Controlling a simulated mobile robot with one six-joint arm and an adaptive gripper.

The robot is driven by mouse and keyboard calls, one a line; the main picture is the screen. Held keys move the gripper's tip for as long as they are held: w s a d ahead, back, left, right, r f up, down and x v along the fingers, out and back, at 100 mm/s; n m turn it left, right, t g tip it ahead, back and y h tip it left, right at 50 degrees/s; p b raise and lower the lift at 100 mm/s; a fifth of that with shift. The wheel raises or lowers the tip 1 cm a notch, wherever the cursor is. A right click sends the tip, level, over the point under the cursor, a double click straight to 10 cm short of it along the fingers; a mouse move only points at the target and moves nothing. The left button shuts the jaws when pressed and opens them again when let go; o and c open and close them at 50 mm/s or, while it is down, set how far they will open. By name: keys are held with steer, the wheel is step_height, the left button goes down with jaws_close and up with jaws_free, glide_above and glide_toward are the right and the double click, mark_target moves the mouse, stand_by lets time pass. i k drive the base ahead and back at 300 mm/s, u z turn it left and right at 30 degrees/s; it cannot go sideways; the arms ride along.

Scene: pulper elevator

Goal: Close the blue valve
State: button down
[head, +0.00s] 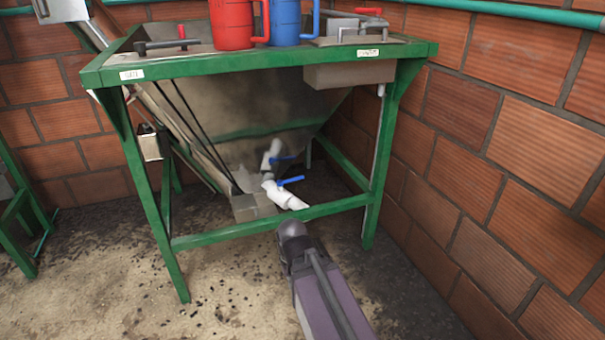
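A blue valve handle (290,180) sits on a white pipe (284,197) under the hopper, low inside the green frame. The handle sticks out to the right, tilted slightly up, and looks crosswise to the pipe. A second blue and white shape (273,156) shows just behind it; I cannot tell whether it is another valve or a reflection in the metal. My arm reaches in from the bottom, and its grey rounded joint is just below the frame's lower front bar. My gripper's fingers are not visible. I see no contact with the valve.
The green frame's lower front bar (230,230) crosses in front of the pipe. A red jug (231,24) and a blue jug (285,22) stand on the table top. A brick wall (500,160) closes the right side. Dirty floor (110,290) is open at left.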

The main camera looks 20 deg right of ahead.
mark_target(281, 183)
steer(key=u, duration=0.05)
steer(key=i, duration=1.2)
steer(key=u, duration=0.45)
